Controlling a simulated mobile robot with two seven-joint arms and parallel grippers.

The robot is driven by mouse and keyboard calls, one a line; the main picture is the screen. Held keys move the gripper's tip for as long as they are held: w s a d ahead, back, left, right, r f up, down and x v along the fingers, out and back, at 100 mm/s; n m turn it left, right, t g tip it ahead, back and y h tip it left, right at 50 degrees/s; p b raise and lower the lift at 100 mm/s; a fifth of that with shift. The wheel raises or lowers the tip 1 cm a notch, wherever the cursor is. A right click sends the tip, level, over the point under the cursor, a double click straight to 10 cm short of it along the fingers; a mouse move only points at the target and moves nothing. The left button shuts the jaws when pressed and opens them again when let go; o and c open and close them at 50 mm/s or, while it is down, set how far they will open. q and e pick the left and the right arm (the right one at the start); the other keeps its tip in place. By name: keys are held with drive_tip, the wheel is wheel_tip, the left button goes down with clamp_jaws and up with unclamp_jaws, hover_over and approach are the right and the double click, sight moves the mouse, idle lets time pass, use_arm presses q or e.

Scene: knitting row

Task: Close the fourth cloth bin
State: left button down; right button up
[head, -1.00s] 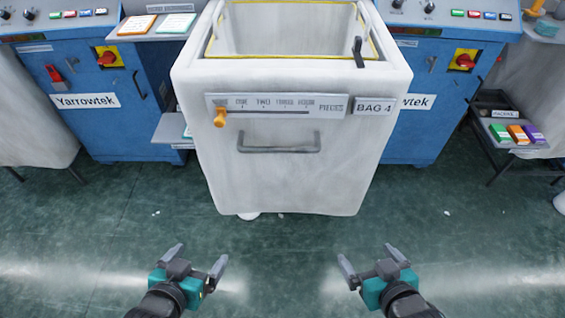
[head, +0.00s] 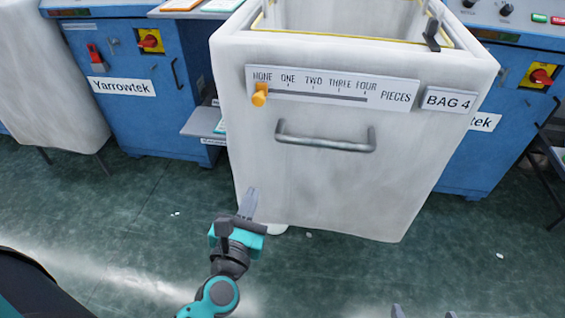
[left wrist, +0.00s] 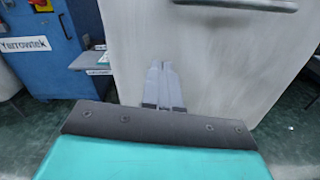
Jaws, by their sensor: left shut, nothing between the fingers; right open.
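The fourth cloth bin (head: 320,195) is a large whitish bin labelled "BAG 4" (head: 449,99). Its top is open, with a yellow-edged rim and a dark upright lever (head: 432,35) at the right. A grey bar handle (head: 325,143) crosses its front, below a scale with an orange knob (head: 260,95) at "NONE". My left gripper (head: 248,203) is shut and empty, low before the bin's front. In the left wrist view its closed fingers (left wrist: 164,85) point at the cloth; contact cannot be told. My right gripper (head: 424,313) is open; only its fingertips show at the bottom edge.
Blue Yarrowtek machines (head: 135,105) stand on both sides of the bin. A small grey shelf (head: 205,122) juts out at its left. Another whitish bin (head: 50,80) stands far left. The green floor in front is mostly clear, with small white scraps.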

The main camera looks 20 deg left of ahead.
use_arm(q)
drive_tip(key=n, duration=0.2)
approach(267, 145)
drive_tip(key=shift+y, duration=0.3)
drive_tip(key=x, duration=0.7)
drive_tip(key=shift+d, duration=0.25)
drive_tip(key=shift+w, duration=0.1)
